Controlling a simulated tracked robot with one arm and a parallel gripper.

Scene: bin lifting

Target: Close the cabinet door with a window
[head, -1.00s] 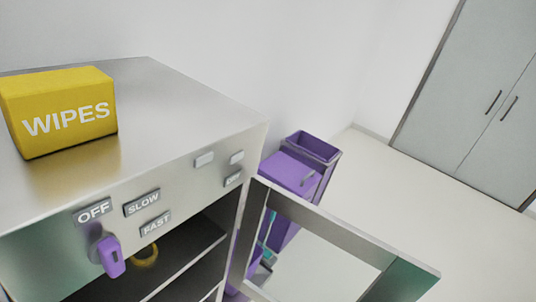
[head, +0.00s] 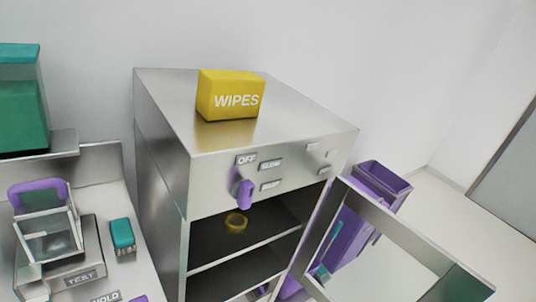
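The cabinet (head: 165,150) is a metal box with an open front and dark shelves. Its door (head: 362,205) is a grey frame around a large window. The door stands wide open, swung out to the right from the cabinet's right front edge. Its lower part runs out of the picture. Purple bins show through and behind the window. My gripper does not show in the head view.
A yellow WIPES box (head: 231,95) sits on the cabinet top. A purple knob (head: 245,194) sticks out of the front panel. Purple bins (head: 382,186) stand behind the door. A bench with a TEST device (head: 75,275) is at left.

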